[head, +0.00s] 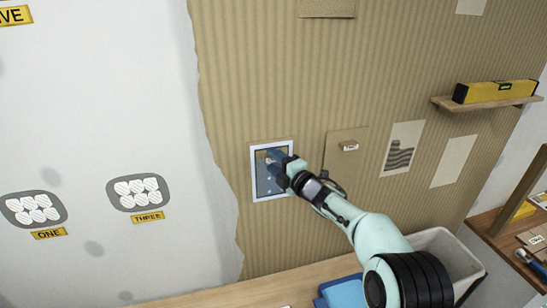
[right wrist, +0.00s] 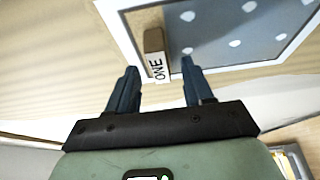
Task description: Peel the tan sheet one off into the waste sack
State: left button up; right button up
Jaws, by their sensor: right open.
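The sheet with the tab marked ONE hangs on the ribbed tan wall; it shows as a blue-grey, white-dotted panel (head: 262,183) with a white border, also in the right wrist view (right wrist: 235,27). Its small tan tab (right wrist: 153,42) carries the label ONE. My right gripper (head: 274,158) is in front of this panel. In the right wrist view its open fingers (right wrist: 158,72) point at the tab, which lies between and just beyond the tips. A pale open-topped container (head: 447,240), possibly the waste sack, stands at lower right, partly behind my arm. My left gripper is out of view.
A tan sheet with a labelled tab (head: 340,165) and two patterned or plain sheets (head: 402,147) hang to the right. A shelf (head: 490,102) holds a yellow level (head: 495,92). A wooden ledge (head: 240,292) with a blue object (head: 343,292) runs below.

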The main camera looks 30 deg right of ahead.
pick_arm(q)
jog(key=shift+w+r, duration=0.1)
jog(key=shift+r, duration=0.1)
pick_arm(e)
jog(key=shift+w, duration=0.45)
grip_shut()
jog(key=shift+s, duration=0.1)
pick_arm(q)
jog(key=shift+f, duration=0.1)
pick_arm(e)
jog(key=shift+s+a+f, duration=0.1)
jog(key=shift+s, duration=0.05)
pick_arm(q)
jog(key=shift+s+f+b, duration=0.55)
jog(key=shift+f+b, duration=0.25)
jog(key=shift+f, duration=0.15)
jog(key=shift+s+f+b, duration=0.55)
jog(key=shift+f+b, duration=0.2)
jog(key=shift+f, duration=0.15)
pick_arm(e)
jog(key=shift+s+a, duration=0.25)
jog(key=shift+s, duration=0.75)
jog(key=shift+s+a, duration=0.25)
jog(key=shift+s, duration=0.75)
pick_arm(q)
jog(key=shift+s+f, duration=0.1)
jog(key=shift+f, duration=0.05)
pick_arm(e)
jog(key=shift+s, duration=0.25)
